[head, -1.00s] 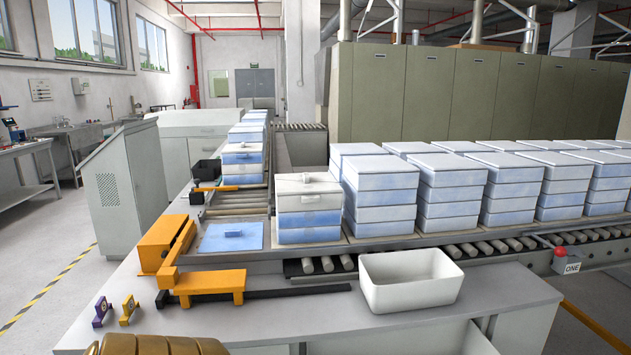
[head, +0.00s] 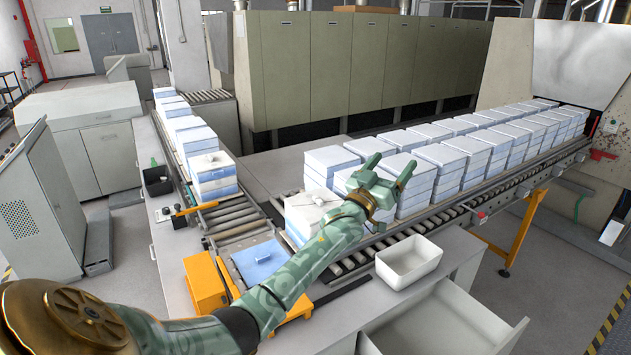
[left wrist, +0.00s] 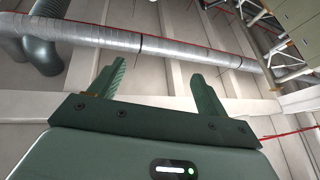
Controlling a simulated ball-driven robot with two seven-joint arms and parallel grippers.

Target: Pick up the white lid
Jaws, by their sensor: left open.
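A white lid (head: 300,200) with a small knob sits on top of the front stack of white and blue boxes, on the roller conveyor. My left arm partly hides this stack in the head view. My left gripper (head: 391,170) is open and empty, raised in front of the neighbouring box stacks, to the right of the white lid. In the left wrist view the left gripper (left wrist: 157,82) has its fingers apart with nothing between them, facing the ceiling and a silver duct. My right gripper is not in view.
A blue lid (head: 259,258) lies left of the white-lidded stack, by an orange fixture (head: 205,283). A white bin (head: 408,262) stands on the front counter. Long rows of box stacks (head: 440,158) run right along the conveyor. An open drawer (head: 440,325) juts out below.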

